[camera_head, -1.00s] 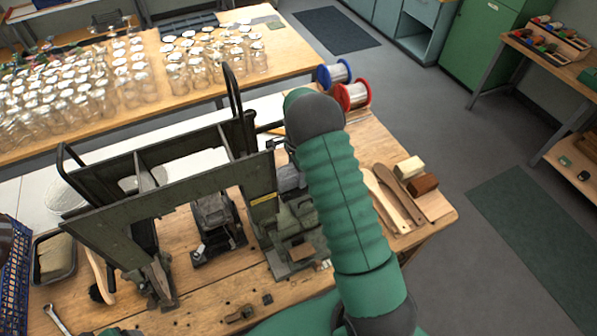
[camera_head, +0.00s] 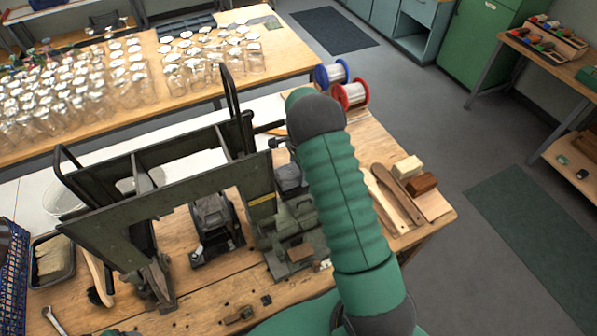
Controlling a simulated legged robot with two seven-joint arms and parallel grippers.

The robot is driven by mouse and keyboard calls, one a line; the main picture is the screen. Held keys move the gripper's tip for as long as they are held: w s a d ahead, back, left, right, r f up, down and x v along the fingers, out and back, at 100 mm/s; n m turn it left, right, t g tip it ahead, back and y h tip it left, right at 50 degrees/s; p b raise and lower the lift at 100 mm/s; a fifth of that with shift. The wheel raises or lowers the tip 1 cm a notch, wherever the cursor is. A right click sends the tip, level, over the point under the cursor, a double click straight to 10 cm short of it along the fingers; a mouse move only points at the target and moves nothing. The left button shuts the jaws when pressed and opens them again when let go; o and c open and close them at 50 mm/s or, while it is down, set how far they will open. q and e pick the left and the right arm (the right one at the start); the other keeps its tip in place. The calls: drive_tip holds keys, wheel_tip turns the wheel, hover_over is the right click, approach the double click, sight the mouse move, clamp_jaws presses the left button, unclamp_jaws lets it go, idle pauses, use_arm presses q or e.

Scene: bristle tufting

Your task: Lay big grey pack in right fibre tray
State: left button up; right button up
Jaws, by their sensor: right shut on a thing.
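My right arm comes up from the bottom and bends over the bench. Its gripper (camera_head: 277,136) shows only in part, as a small dark shape left of the elbow, behind the green frame's right end. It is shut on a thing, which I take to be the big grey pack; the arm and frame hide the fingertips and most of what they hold. A dark grey block (camera_head: 290,179) shows just below; I cannot tell whether it is the pack or a machine part. I cannot make out the right fibre tray for certain. My left gripper is not in view.
A green machine frame (camera_head: 170,195) with upright black handles stands across the bench (camera_head: 215,283). Blue (camera_head: 332,75) and red (camera_head: 351,95) wire spools stand behind my arm. Wooden handles (camera_head: 396,195) and a brown block (camera_head: 421,183) lie right. A black tray (camera_head: 68,277) holds beige bristles.

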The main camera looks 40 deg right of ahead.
drive_tip(key=shift+d+f, duration=0.1)
drive_tip(key=shift+d, duration=0.15)
drive_tip(key=o, duration=1.4)
drive_tip(key=shift+a, duration=0.15)
drive_tip(key=o, duration=0.4)
drive_tip(key=shift+o, duration=0.2)
drive_tip(key=shift+r+p, duration=2.85)
drive_tip(key=shift+r, duration=1.15)
